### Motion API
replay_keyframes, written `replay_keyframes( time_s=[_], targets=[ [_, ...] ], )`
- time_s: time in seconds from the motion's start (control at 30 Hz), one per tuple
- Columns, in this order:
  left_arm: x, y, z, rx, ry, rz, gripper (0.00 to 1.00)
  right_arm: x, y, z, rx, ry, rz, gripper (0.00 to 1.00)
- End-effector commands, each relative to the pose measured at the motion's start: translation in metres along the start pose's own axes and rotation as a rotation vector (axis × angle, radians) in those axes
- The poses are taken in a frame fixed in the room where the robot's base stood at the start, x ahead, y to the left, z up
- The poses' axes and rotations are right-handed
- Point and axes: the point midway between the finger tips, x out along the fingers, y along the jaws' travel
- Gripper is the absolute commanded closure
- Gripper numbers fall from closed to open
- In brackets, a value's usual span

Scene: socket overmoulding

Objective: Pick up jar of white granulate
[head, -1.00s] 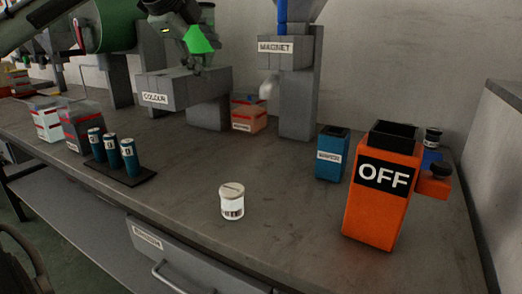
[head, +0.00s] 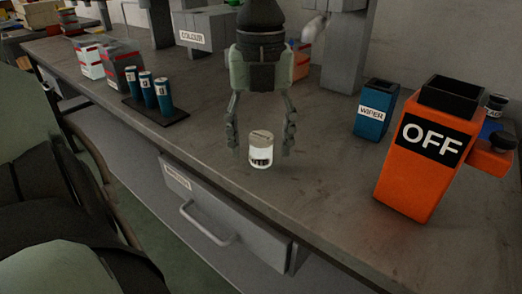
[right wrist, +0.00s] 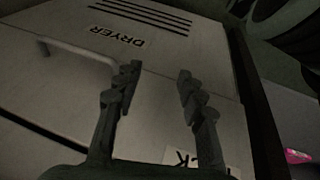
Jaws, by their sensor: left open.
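The jar of white granulate (head: 261,154), with a pale lid and a barcode label, stands upright near the front edge of the workbench in the head view. My left gripper (head: 261,147) points down over it, open. One finger is on each side of the jar, with a gap between jar and fingers. I cannot tell the exact depth alignment. My right gripper (right wrist: 156,88) shows in the right wrist view, open with nothing between its fingers. It is in front of a pale panel labelled DRYER (right wrist: 120,35).
An orange OFF box (head: 425,165) and a blue WIPER bin (head: 374,108) stand to the right. A rack of blue cylinders (head: 165,118) and small boxes (head: 90,62) are to the left. A drawer (head: 215,210) is below the front edge. The bench (head: 325,160) right of the jar is clear.

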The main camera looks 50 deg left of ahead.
Motion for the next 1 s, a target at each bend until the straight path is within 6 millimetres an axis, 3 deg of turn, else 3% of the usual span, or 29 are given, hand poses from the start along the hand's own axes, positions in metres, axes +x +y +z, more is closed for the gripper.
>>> replay_keyframes(
  time_s=[0.1,0.33,0.77,1.0],
  targets=[
    [0.0087,0.0003,0.0000,-0.001,0.001,0.001,0.39,-0.0060,0.0013,0.0009,0.001,0.003,0.004,0.60],
    [0.0085,0.0000,0.0003,-0.002,0.000,-0.001,0.40,-0.0071,0.0016,0.0008,0.001,0.002,0.004,0.60],
    [0.0083,0.0000,0.0004,-0.002,0.000,-0.001,0.93,-0.0069,0.0017,0.0007,0.001,0.003,0.005,0.60],
    [0.0075,-0.0001,0.0005,-0.002,-0.001,-0.001,0.94,-0.0072,0.0018,0.0006,0.001,0.003,0.004,0.60]
  ],
)
